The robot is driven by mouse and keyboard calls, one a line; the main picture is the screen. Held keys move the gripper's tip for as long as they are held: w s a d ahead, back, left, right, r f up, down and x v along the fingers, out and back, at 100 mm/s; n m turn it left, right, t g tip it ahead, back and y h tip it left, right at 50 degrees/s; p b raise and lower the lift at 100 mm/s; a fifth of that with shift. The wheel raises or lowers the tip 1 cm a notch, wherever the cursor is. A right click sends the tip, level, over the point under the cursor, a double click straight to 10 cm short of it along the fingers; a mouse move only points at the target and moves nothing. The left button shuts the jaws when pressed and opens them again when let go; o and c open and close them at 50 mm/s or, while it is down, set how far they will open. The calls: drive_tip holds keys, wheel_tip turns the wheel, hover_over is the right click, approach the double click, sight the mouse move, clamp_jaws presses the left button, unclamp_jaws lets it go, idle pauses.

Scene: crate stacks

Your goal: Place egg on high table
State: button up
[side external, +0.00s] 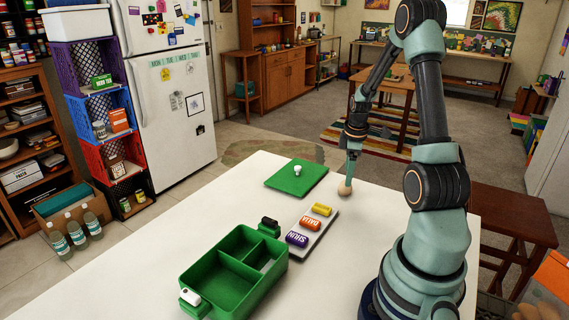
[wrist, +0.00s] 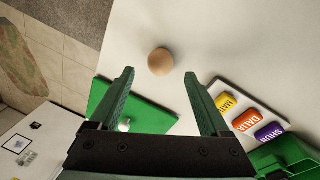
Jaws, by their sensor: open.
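A brown egg (side external: 345,190) rests on the white table (side external: 385,220) near its far edge. It also shows in the wrist view (wrist: 160,61), just beyond the fingertips and roughly centred between them. My gripper (side external: 352,168) points down just above the egg. Its two fingers (wrist: 160,78) are apart with nothing held between them. Whether a finger touches the egg I cannot tell. A wooden table (side external: 398,87) stands on a striped rug at the back, and a brown table (side external: 512,212) stands at the right; which is the high table I cannot tell.
A green board (side external: 280,183) with a small white object (side external: 297,169) lies left of the egg. A white tray (side external: 322,236) with yellow, orange and purple labelled blocks is nearer. A green divided box (side external: 212,290) stands at the front. Stacked crates (side external: 95,105) stand left, beside a fridge.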

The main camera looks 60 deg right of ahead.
sight(347, 191)
drive_tip(key=w+a+r+m+t, duration=0.1)
drive_tip(key=w+a+r, duration=0.4)
drive_tip(key=a+r, duration=0.6)
drive_tip(key=s+a+r+m+t, duration=0.1)
drive_tip(key=a+r, duration=0.2)
drive_tip(key=a, duration=0.8)
drive_tip(key=s+a+r+m+t+y, duration=0.1)
drive_tip(key=a+r, duration=0.3)
drive_tip(key=a, duration=0.7)
drive_tip(key=shift+s+a+r+m+t, duration=0.15)
drive_tip(key=shift+a+r+m+t, duration=0.2)
drive_tip(key=shift+m+t, duration=0.45)
